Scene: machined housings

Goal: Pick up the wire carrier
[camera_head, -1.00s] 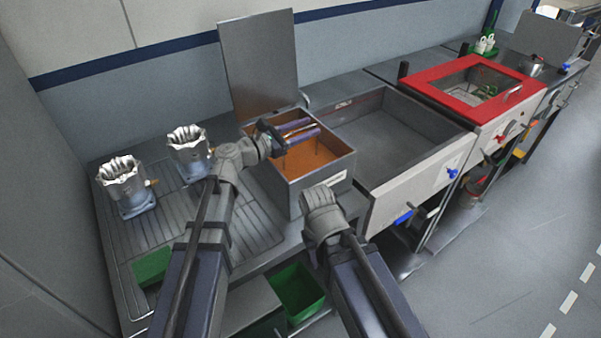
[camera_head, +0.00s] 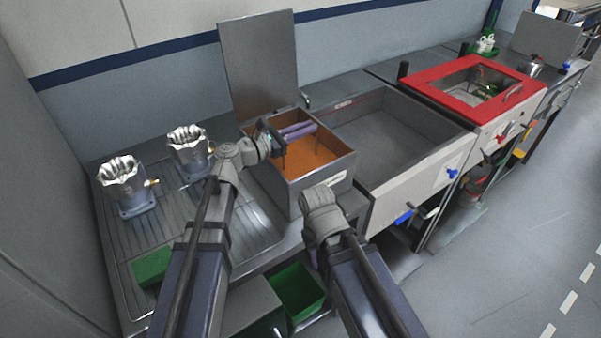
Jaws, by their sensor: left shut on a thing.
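The wire carrier (camera_head: 286,150) shows only as thin dark uprights in the open grey tank (camera_head: 327,182), above its orange-brown contents. Most of it is too small or hidden to make out. My left gripper (camera_head: 310,128) reaches over the tank from the left. Its two purplish fingers lie close together, shut on the top of the carrier. The carrier is still in the tank, and I cannot tell whether it is clear of the bottom.
The tank's raised lid (camera_head: 258,62) stands behind it. Two silver housings (camera_head: 126,188) (camera_head: 188,150) stand on the ribbed draining board at left. A wide empty basin (camera_head: 385,140) adjoins the tank at right, then a red-framed station (camera_head: 420,85). A green bin (camera_head: 297,292) is below.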

